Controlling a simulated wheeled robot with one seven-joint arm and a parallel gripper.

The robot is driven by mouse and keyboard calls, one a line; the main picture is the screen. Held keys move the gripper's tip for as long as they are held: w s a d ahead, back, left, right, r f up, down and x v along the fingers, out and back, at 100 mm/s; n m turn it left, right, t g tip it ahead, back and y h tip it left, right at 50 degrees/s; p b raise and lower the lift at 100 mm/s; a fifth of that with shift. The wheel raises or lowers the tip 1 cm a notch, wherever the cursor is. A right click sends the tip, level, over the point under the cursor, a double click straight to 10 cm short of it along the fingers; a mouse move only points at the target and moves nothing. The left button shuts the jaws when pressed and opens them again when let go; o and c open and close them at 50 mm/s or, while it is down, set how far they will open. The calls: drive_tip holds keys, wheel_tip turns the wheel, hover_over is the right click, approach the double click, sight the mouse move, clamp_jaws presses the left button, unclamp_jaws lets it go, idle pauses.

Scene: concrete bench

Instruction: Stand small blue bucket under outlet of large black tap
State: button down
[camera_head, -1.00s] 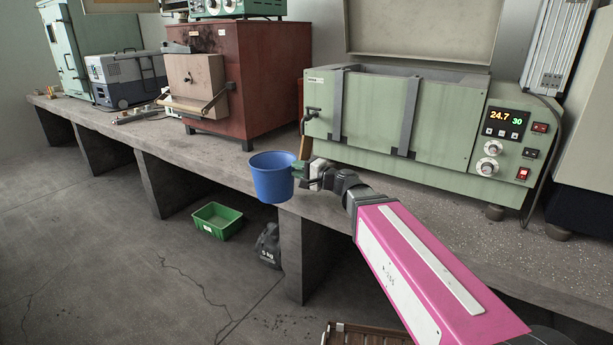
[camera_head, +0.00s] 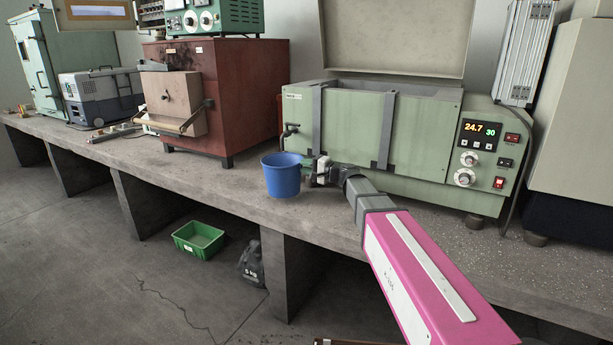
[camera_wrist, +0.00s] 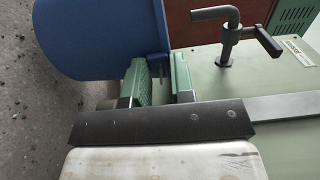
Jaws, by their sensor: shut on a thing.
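The small blue bucket (camera_head: 282,178) is upright, in front of the green bath's left end. My gripper (camera_head: 308,174) is shut on its right side. In the wrist view, the green finger pads (camera_wrist: 166,82) close on the wall of the bucket (camera_wrist: 105,35), which is partly cut off by the frame. The black tap (camera_head: 288,132) sticks out of the lower left of the bath, above and behind the bucket in the head view. In the wrist view, the tap (camera_wrist: 231,40) is right of the bucket, apart from it. Whether the bucket's base touches the bench is unclear.
The green bath (camera_head: 410,130) with its raised lid stands on the concrete bench (camera_head: 215,185). A red-brown furnace (camera_head: 240,95) stands to the left. Bare bench lies in front of the furnace.

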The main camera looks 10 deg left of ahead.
sight(300, 173)
drive_tip(key=shift+w+d+f, duration=0.1)
drive_tip(key=shift+f, duration=1.65)
drive_tip(key=c, duration=1)
unclamp_jaws()
drive_tip(key=v, duration=1.2)
